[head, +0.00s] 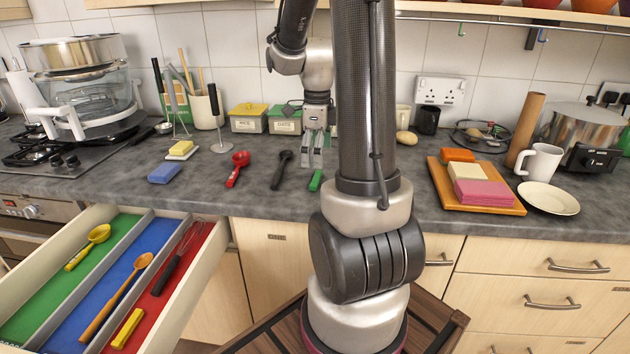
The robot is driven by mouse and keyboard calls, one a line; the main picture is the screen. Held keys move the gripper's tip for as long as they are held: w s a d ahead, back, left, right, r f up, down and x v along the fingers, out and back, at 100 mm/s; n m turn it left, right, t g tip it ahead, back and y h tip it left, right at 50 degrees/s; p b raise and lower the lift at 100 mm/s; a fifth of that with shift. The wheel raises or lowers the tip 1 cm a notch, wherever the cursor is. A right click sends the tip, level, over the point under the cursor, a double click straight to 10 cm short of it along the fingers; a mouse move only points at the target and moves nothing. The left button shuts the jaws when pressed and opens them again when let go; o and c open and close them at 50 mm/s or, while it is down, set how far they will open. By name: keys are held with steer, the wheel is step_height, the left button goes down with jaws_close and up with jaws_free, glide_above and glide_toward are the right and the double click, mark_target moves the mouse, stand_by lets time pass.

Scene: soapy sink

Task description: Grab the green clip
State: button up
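The green clip (316,180) is a small, narrow green piece lying on the grey counter near its front edge, just left of my arm's column. My gripper (313,164) points down from above, with its fingertips right over or just behind the far end of the clip. Its two grey fingers show close together from this angle. I cannot tell whether they touch the clip or how far apart they are.
A black spoon (281,170) and a red scoop (238,168) lie left of the clip. Yellow-lidded (249,118) and green-lidded (284,121) boxes stand behind. An open drawer (190,291) with coloured compartments juts out at lower left. A wooden board (447,193) with sponges lies right.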

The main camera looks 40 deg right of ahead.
mark_target(316, 177)
step_height(316, 177, down, 6)
steer(key=shift+w, duration=0.15)
steer(key=c, duration=0.7)
